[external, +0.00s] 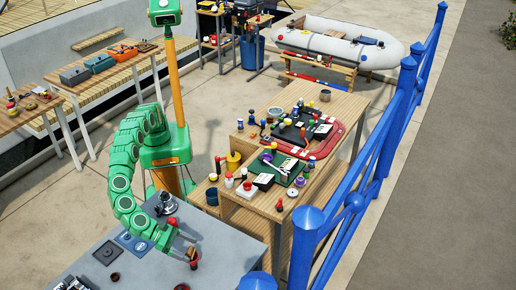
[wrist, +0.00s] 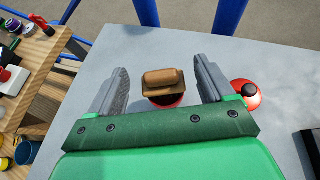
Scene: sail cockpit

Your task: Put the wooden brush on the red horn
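The wooden brush (wrist: 163,80), a brown block with a rounded tan grip, lies on top of a red round thing (wrist: 168,102) on the grey table. That red thing is mostly hidden under the brush; it may be the red horn. In the external view the brush (external: 191,251) also sits above red at the grey table's right part. My gripper (wrist: 162,78) is open, one finger on each side of the brush, with gaps between fingers and wood. A second red round thing with a black top (wrist: 248,93) stands just right of the right finger.
The grey table (external: 225,245) has bare room right of the brush. A dark flat item (wrist: 312,147) lies at the wrist view's right edge. A wooden table (external: 262,205) crowded with small items stands behind, beside a blue railing (external: 350,200).

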